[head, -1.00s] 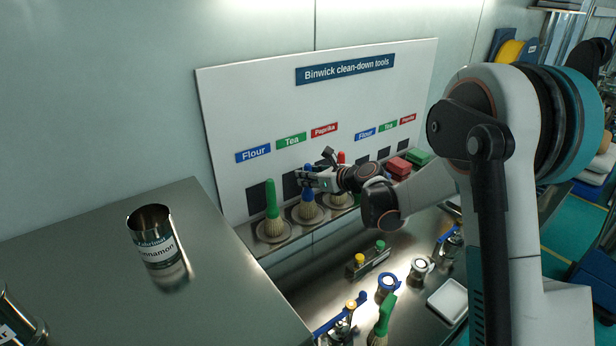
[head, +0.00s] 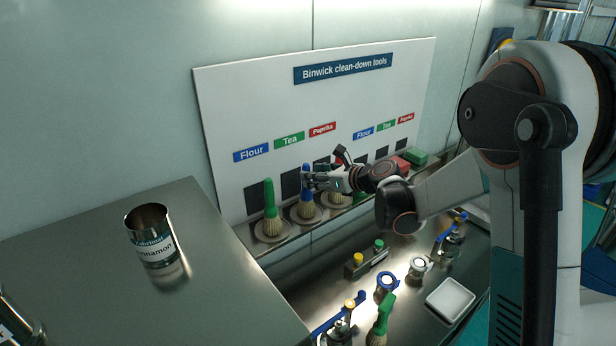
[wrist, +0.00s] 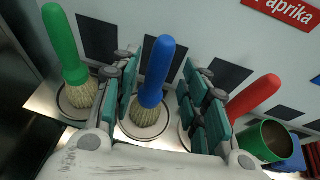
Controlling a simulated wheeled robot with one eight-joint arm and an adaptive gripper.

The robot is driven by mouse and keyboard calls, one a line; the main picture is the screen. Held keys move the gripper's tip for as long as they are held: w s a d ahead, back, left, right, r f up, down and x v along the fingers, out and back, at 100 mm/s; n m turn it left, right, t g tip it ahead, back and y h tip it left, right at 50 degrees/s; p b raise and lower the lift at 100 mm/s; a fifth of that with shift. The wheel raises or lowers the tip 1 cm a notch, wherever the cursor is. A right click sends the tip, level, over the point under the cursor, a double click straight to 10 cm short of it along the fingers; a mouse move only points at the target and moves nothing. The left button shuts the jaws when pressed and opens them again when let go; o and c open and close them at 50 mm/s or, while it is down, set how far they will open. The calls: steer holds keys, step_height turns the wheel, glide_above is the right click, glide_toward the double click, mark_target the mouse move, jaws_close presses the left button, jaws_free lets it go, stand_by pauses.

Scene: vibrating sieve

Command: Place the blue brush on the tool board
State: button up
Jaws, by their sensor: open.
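The blue brush (head: 306,204) stands upright, bristles down, on a round pad on the ledge of the white tool board (head: 225,105), between the green brush (head: 270,205) and the red-handled brush. My gripper (head: 310,181) is at the blue handle. In the wrist view the blue brush (wrist: 157,72) appears between my open gripper's (wrist: 160,92) teal-padded fingers, with visible gaps on both sides. The green brush (wrist: 62,45) is left of the fingers and the red brush (wrist: 252,97) is right. In the head view my gripper partly hides the red brush.
A cinnamon tin (head: 151,236) stands on the steel cabinet at left. Red and green blocks (head: 416,157) sit at the ledge's right end. Below are a green-handled brush (head: 382,318), a white tray (head: 450,299) and clamps. A green cup (wrist: 268,143) shows in the wrist view.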

steer(key=s+d+r+n+g+h, duration=0.1)
steer(key=s+d+r+n+h, duration=0.15)
steer(key=s+n, duration=0.4)
steer(key=s+d+r+n+h, duration=0.1)
steer(key=s+d+r+n, duration=0.2)
steer(key=s, duration=0.7)
steer(key=s+d+r+n+g+h, duration=0.1)
steer(key=s+d+r+n, duration=0.1)
steer(key=s+n, duration=0.5)
steer(key=s+d+f+n+h, duration=0.1)
steer(key=s+d+n+h, duration=0.1)
steer(key=s+n, duration=0.3)
steer(key=s+d+f+n+h, duration=0.1)
steer(key=s+d+n, duration=0.3)
steer(key=s, duration=0.8)
steer(key=shift+f+n+g+h, duration=0.4)
steer(key=shift+n+h, duration=0.35)
steer(key=shift+n, duration=0.4)
steer(key=shift+s+d, duration=0.1)
